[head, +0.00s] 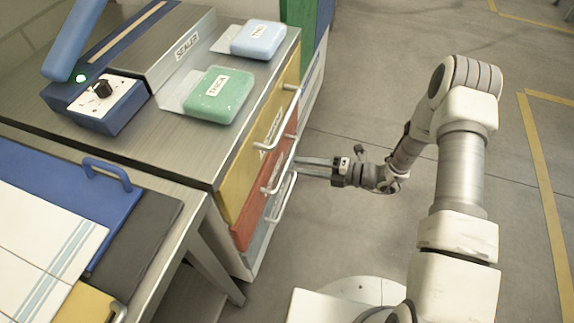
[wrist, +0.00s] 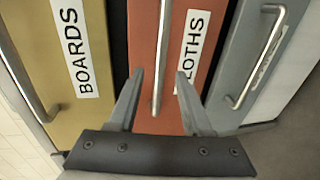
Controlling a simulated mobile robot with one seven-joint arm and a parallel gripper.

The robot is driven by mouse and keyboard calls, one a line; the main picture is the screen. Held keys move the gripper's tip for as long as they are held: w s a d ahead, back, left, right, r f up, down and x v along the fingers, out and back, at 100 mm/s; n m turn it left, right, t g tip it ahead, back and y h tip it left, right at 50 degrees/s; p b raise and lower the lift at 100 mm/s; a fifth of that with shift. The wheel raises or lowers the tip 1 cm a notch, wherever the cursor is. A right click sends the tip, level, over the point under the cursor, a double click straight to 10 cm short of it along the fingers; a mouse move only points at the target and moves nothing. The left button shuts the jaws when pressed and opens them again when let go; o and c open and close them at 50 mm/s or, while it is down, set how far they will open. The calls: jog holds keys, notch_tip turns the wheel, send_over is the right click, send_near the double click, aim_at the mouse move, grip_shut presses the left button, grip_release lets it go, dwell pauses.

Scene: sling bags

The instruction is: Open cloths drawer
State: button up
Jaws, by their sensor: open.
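The cloths drawer is the red-orange middle drawer (head: 249,212) of the cabinet and looks shut, flush with its neighbours. Its front also fills the middle of the wrist view (wrist: 142,30), with a white label reading CLOTHS (wrist: 193,40), partly hidden at its lower end by a finger. A metal bar handle (wrist: 163,50) runs along this front. My gripper (wrist: 160,78) is open, with one finger on each side of the handle and a gap on both sides. In the head view my gripper (head: 305,164) reaches the drawer fronts from the right.
The yellow BOARDS drawer (wrist: 62,60) is above and a grey drawer (wrist: 232,60) below, each with its own bar handle. The floor (head: 340,220) before the drawers is clear.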

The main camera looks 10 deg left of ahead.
aim_at(287, 162)
jog(key=shift+b+x, duration=0.4)
jog(key=shift+x, duration=2.35)
grip_shut()
